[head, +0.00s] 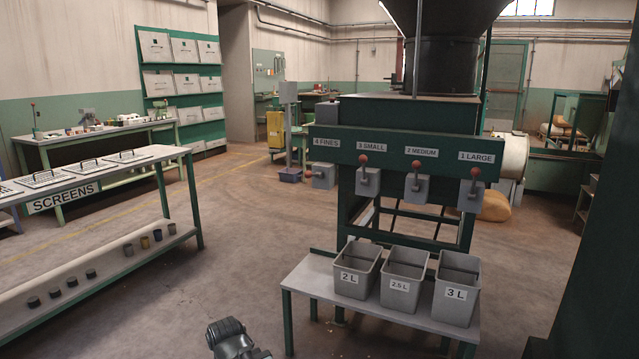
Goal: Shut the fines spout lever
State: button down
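The fines spout (323,176) is a grey box at the left end of the green hopper's front beam, under the "4 FINES" label (326,142). Its lever has a red knob (309,172) that sits out to the left side of the box. The knobs on the other three spouts stand up at the top of their boxes. A dark part of my arm shows at the bottom edge, well short of the hopper and apart from the lever. I see no gripper fingers.
The small spout (367,181), medium spout (417,187) and large spout (471,195) are to the right. A low table (310,292) with three grey bins stands in front. A screens bench (100,180) is at left; the floor between is clear.

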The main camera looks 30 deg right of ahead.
aim_at(308, 174)
jog(key=z, duration=0.1)
jog(key=i, duration=1.55)
jog(key=u, duration=0.55)
